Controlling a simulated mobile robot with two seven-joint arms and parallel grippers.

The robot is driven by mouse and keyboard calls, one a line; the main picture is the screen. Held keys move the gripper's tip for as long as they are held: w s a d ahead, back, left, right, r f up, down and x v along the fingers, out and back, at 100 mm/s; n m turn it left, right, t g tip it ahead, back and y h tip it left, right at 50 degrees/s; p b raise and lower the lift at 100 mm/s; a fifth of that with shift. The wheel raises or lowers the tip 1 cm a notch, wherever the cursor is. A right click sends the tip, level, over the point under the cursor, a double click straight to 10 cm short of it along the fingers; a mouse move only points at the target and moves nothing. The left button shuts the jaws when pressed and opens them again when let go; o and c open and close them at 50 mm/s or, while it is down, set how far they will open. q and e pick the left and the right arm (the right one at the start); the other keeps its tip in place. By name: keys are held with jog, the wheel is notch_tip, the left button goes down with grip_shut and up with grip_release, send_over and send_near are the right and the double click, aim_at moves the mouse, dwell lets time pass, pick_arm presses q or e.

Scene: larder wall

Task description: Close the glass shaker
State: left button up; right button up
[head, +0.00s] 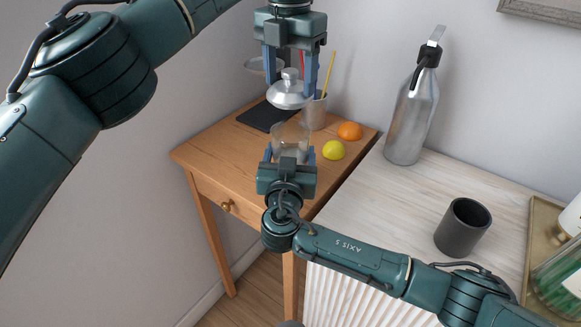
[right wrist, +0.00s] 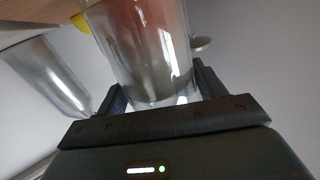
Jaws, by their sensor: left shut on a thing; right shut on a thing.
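The glass shaker (head: 290,139) is a clear, upright glass vessel, gripped low by my right gripper (head: 290,153). In the right wrist view the clear glass (right wrist: 140,50) fills the space between the two fingers. The silver metal lid (head: 288,95), domed with a small knob on top, is held by my left gripper (head: 289,77). The left fingers point down and are shut on the lid. The lid is above the glass, with a gap between them, and looks roughly in line with it. The glass's bottom is hidden by the right gripper in the head view.
The wooden table (head: 207,148) bears a dark board (head: 262,116), a grey cup (head: 315,113) with a yellow stick, an orange (head: 350,131) and a lemon (head: 334,150). On the pale counter stand a metal bottle (head: 412,115) and a dark cup (head: 462,228). A tray (head: 541,225) is at right.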

pick_arm(q)
jog(key=shift+f, duration=2.35)
pick_arm(e)
jog(key=shift+c, duration=0.2)
pick_arm(q)
jog(key=shift+f, duration=0.1)
jog(key=shift+f, duration=0.75)
jog(key=shift+f, duration=0.6)
jog(key=o, duration=1.1)
jog(key=shift+c, duration=0.2)
jog(key=shift+d, duration=0.1)
notch_tip(320, 180, up, 12)
